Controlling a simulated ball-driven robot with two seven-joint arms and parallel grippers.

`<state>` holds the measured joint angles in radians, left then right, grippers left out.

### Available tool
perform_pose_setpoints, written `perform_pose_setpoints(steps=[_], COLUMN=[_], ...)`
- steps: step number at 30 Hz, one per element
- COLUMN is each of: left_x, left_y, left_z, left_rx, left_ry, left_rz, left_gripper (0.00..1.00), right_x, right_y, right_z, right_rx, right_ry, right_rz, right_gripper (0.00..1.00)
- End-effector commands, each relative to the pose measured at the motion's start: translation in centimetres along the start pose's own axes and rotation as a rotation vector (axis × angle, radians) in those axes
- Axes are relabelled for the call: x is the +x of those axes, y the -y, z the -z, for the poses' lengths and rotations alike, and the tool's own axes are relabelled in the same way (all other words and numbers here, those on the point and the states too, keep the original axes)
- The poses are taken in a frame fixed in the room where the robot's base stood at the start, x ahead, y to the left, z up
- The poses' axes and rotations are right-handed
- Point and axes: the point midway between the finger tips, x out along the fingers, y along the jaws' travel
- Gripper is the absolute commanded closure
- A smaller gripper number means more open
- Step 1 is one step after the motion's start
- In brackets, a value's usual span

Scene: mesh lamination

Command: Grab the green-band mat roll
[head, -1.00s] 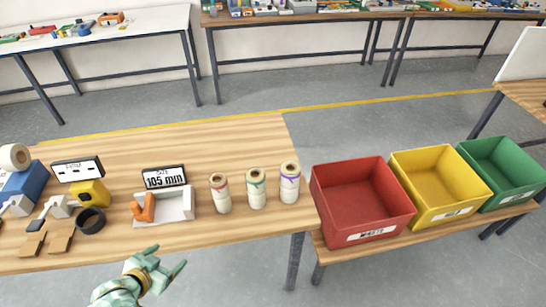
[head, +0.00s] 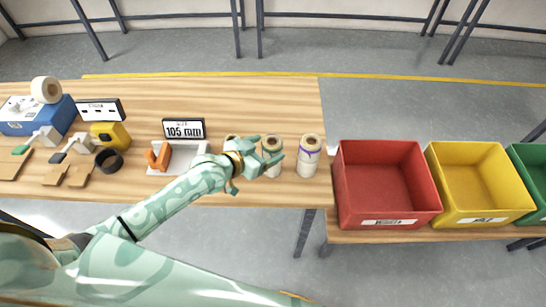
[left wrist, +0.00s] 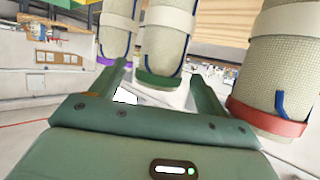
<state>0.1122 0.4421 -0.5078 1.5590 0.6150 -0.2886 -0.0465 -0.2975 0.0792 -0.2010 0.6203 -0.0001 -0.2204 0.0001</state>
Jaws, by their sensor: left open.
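The green-band mat roll (head: 272,143) stands upright on the wooden table, between two other rolls; my left gripper covers part of it in the head view. My left gripper (head: 264,160) is open at this roll, coming from the left. In the left wrist view, which appears upside down, the green-band roll (left wrist: 163,45) shows between the open fingers (left wrist: 160,82), its green band near the jaw. I cannot tell whether the fingers touch it. My right gripper is not in view.
The purple-band roll (head: 309,158) stands close on the right. The red-band roll (left wrist: 278,70) is close on the other side, mostly behind my left arm in the head view. A white holder (head: 183,158), a 105 mm sign (head: 184,129) and a red bin (head: 385,185) are nearby.

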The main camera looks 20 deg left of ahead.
Motion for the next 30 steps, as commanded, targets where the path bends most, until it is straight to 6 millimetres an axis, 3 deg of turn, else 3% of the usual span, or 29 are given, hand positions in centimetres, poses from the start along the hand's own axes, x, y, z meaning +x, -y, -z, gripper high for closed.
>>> perform_pose_setpoints(steps=[9,17,18,24,30], left_x=[4.8,5.3,5.3,5.3,5.3], left_y=[0.0,0.0,0.0,0.0,0.0], left_z=[-0.2,0.0,0.0,0.0,0.0], left_rx=[-0.001,0.000,0.000,0.000,0.000], left_ry=[0.000,0.000,0.000,0.000,-0.001], left_rz=[0.000,0.000,0.000,0.000,0.000], left_gripper=[0.25,0.25,0.28,0.79,0.79], right_x=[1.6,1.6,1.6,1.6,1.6], right_y=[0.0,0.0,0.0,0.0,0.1], right_z=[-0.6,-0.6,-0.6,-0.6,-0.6], right_rx=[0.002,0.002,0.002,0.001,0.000], right_ry=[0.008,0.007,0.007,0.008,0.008], right_rz=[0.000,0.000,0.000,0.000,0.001], right_gripper=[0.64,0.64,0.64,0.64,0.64])
